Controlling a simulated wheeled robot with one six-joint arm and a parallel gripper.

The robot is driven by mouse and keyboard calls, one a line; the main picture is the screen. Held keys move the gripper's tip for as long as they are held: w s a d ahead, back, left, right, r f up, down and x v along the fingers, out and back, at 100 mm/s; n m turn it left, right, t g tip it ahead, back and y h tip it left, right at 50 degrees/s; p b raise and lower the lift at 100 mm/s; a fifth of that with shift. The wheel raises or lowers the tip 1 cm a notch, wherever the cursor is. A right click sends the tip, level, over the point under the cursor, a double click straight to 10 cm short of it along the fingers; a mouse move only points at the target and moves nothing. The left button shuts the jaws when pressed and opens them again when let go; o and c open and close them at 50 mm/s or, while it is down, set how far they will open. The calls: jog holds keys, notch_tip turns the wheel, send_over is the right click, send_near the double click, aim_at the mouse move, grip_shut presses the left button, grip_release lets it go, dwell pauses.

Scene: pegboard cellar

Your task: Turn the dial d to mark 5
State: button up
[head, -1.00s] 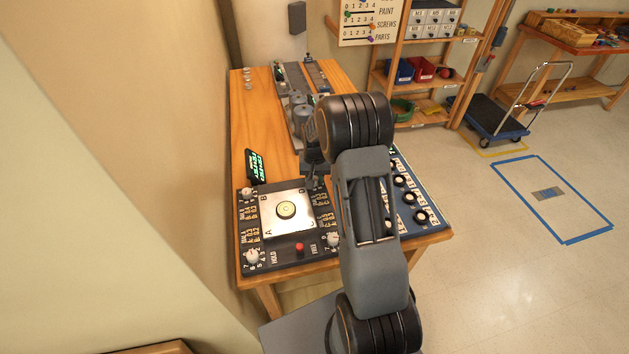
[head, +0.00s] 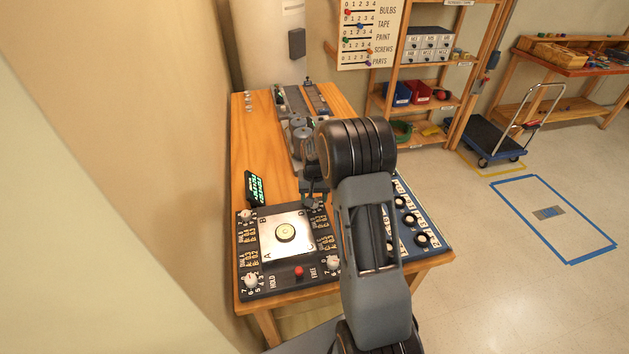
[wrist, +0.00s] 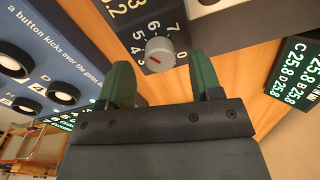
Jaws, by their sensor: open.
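The dial d (wrist: 158,51) is a pale round knob with a red pointer line and numbers around it, at the corner of a dark panel in the wrist view. I cannot read surely which mark the pointer is at. My gripper (wrist: 160,85) is open, its two green fingers apart and empty, with the dial ahead of the gap between them. In the head view my gripper (head: 314,198) hangs over the far right corner of the dark panel (head: 318,283), by the plate's letter D, and hides the dial there.
The panel carries a pale plate (head: 270,246) with a round level, other dials (head: 249,280) and a red button (head: 299,272). A green readout (head: 255,188) stands behind it. Grey cylinders (head: 302,140) stand farther back.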

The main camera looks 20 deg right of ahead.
aim_at(316, 213)
notch_tip(316, 213, up, 12)
jog(key=b, duration=0.1)
jog(key=shift+d, duration=0.1)
dwell(0.6)
jog(key=s+a+r+n+t, duration=0.2)
jog(key=s+a, duration=0.3)
jog(key=s, duration=0.6)
jog(key=s+a+r+n+t, duration=0.2)
jog(key=s+a, duration=0.3)
jog(key=s, duration=0.6)
jog(key=shift+a+r, duration=0.35)
jog(key=shift+r, duration=0.3)
jog(key=shift+c, duration=0.2)
